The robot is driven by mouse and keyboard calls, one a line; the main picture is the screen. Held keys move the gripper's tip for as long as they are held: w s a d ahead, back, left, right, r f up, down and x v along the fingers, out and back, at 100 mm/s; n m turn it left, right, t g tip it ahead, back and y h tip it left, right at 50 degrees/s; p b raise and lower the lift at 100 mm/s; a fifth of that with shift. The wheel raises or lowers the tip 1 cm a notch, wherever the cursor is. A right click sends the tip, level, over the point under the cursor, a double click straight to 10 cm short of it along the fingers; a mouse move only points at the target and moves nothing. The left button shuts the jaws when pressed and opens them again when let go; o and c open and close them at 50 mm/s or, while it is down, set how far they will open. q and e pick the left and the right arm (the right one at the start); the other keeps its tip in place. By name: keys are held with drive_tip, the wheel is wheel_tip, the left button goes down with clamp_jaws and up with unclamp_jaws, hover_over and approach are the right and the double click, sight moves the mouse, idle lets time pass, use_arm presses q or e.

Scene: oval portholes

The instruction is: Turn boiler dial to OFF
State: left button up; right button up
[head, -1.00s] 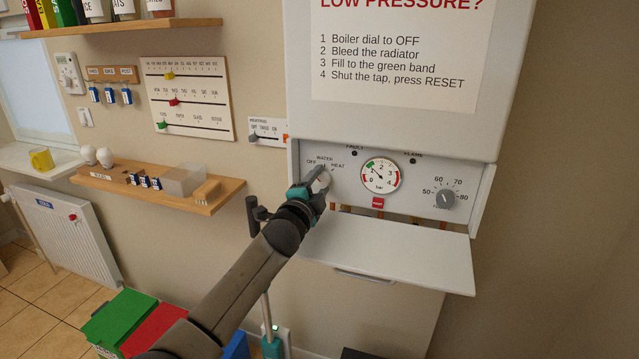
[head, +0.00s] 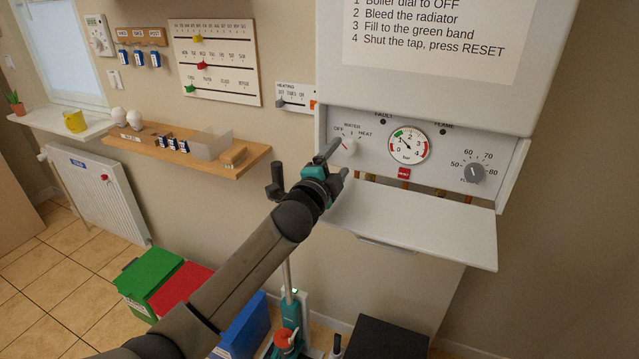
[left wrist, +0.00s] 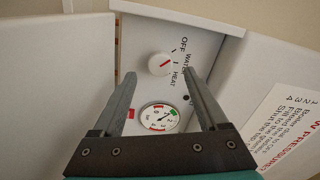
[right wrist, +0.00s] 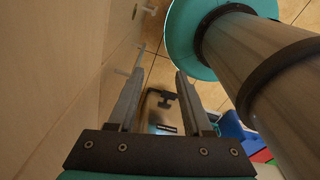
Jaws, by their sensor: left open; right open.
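The white boiler dial (head: 347,147) is on the boiler's lower panel, under the labels OFF, WATER and HEAT. In the left wrist view the dial (left wrist: 160,64) shows a red pointer line slanting toward the labels; I cannot tell exactly which label it meets. My left gripper (head: 333,162) is open and empty, just in front of and below the dial, apart from it. In the left wrist view the dial shows between and beyond the spread fingertips (left wrist: 160,75). My right gripper (right wrist: 160,74) is open and empty, seen only in the right wrist view.
A pressure gauge (head: 409,146), a red button (head: 404,174) and a grey temperature knob (head: 474,172) are right of the dial. An open white flap (head: 410,222) juts out below the panel. A wooden shelf (head: 255,160) is at left.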

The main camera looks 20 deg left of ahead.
use_arm(q)
drive_tip(key=s, duration=1)
drive_tip(key=shift+s+a, duration=0.1)
drive_tip(key=shift+a, duration=0.1)
